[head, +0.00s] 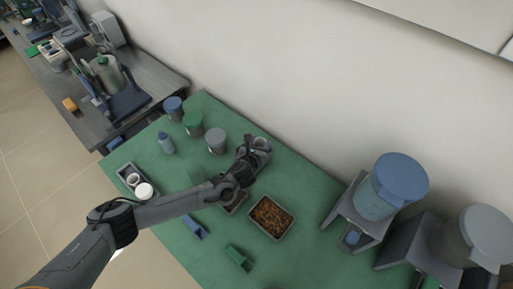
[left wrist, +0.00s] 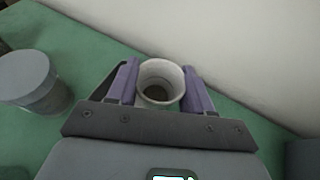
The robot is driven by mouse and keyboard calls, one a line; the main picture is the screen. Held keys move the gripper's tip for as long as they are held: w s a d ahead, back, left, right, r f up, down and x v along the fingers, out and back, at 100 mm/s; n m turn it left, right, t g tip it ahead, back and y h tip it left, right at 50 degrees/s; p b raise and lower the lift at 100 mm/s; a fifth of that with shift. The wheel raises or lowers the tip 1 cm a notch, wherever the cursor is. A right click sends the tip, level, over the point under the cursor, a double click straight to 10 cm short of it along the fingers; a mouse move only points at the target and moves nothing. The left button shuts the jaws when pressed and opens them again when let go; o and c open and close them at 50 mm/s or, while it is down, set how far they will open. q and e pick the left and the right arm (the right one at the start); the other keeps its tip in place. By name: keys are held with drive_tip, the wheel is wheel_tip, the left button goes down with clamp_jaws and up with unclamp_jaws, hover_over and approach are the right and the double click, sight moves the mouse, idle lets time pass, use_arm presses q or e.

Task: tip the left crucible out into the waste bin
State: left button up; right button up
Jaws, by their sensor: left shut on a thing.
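My left gripper (head: 257,148) reaches over the green bench toward its wall side. In the left wrist view, the gripper (left wrist: 161,84) is shut on a white crucible (left wrist: 160,63), with a purple finger on each side. The crucible's open mouth faces the wrist camera, and its inside looks dark at the bottom. In the head view, the gripper mostly hides the crucible. No container is clearly marked as the waste bin, so I cannot tell which it is. My right gripper is not in view.
A tray of brown pieces (head: 287,216) sits right of my forearm; another tray is partly hidden. Blue, green and grey jars (head: 217,141) stand left of the gripper. The grey jar also shows in the left wrist view (left wrist: 28,78). Dispensers (head: 400,178) stand at right.

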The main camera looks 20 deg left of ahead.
use_arm(q)
drive_tip(key=shift+f+b, duration=2)
drive_tip(key=shift+f, duration=0.15)
drive_tip(key=shift+r+n+h, duration=0.2)
drive_tip(key=shift+n+h, duration=0.2)
drive_tip(key=shift+n, duration=0.1)
drive_tip(key=shift+r, duration=0.1)
drive_tip(key=shift+r+n, duration=0.15)
drive_tip(key=shift+n, duration=0.35)
drive_tip(key=shift+h, duration=0.3)
drive_tip(key=shift+n+h, duration=0.4)
drive_tip(key=shift+n, duration=0.2)
